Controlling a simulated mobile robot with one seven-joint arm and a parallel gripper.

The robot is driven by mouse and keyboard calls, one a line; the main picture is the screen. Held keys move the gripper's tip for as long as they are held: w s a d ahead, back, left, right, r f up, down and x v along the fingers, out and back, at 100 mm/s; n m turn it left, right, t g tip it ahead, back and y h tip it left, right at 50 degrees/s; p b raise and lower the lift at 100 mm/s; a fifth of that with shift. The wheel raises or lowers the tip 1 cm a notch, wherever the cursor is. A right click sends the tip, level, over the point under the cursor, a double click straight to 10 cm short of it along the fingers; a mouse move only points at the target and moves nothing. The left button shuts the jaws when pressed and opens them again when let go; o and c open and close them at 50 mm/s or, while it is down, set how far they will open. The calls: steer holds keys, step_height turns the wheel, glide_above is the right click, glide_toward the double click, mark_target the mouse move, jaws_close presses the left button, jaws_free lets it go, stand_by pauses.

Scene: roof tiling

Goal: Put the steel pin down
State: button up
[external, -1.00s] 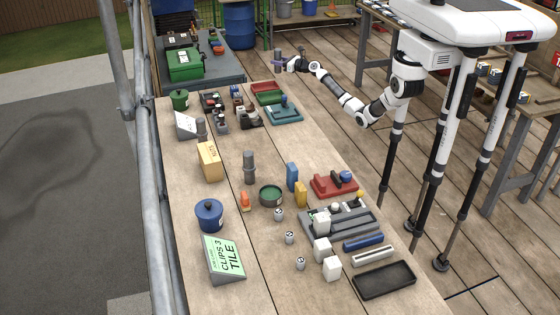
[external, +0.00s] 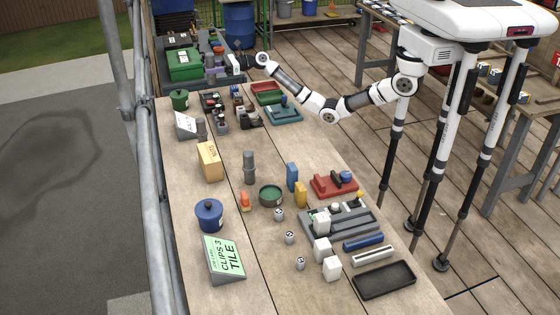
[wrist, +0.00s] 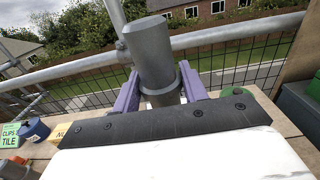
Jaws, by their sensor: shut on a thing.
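In the wrist view, the steel pin (wrist: 152,52) is a thick grey cylinder standing nearly upright in the picture between two purple fingers. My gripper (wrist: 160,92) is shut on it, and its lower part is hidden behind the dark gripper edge. In the external view, my gripper (external: 222,60) is at the far end of the scene, by the right part of the grey far table. The pin is too small there to tell apart clearly. I cannot tell whether it touches any surface.
A green box (external: 185,66) and small items stand on the grey far table (external: 207,84). The long wooden bench (external: 225,230) holds trays, tins, blocks and another upright grey cylinder (external: 249,167). A scaffold rail (external: 150,200) runs along its left side.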

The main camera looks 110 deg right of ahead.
steer(key=w+a+r+n+g+y+p, duration=0.1)
steer(key=w+a+r+n+y, duration=0.3)
steer(key=a, duration=1.2)
steer(key=w+a+r+n+g+y, duration=0.2)
steer(key=w+a+r+y, duration=0.35)
steer(key=a, duration=1.05)
steer(key=p, duration=0.3)
glide_above(209, 152)
steer(key=shift+h, duration=0.35)
step_height(209, 152, down, 19)
steer(key=shift+d, duration=0.15)
steer(key=shift+f, duration=0.15)
steer(key=o, duration=1.2)
